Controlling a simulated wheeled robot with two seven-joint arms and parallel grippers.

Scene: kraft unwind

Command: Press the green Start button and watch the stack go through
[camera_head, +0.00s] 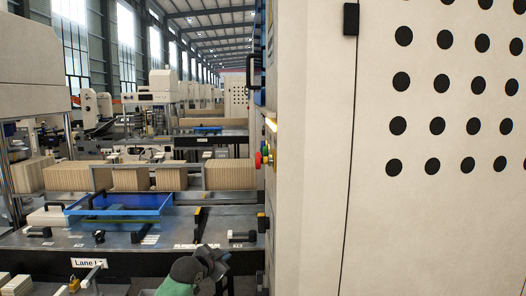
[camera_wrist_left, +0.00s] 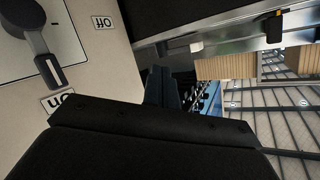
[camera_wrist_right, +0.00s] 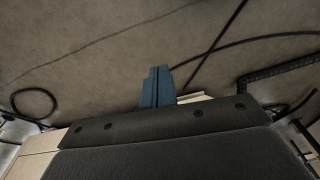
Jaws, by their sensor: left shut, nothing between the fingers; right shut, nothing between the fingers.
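The button panel is on the side of the big cream cabinet (camera_head: 315,150) and shows only edge-on in the head view. A red button (camera_head: 258,160) sticks out there; a green Start button cannot be clearly made out. Stacks of tan sheets (camera_head: 130,179) stand in a row behind the lane table. My left gripper (camera_head: 217,262) is low in front of the table, below and left of the panel. Its shut, empty fingers show in the left wrist view (camera_wrist_left: 160,86). My right gripper (camera_wrist_right: 157,86) is shut and empty above the floor.
A blue clear guard (camera_head: 118,204) lies over the lane table (camera_head: 190,240). In the left wrist view, a rotary switch (camera_wrist_left: 38,45) with On and Off labels is on a cream panel close by. Black cables (camera_wrist_right: 215,45) lie on the floor under my right gripper.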

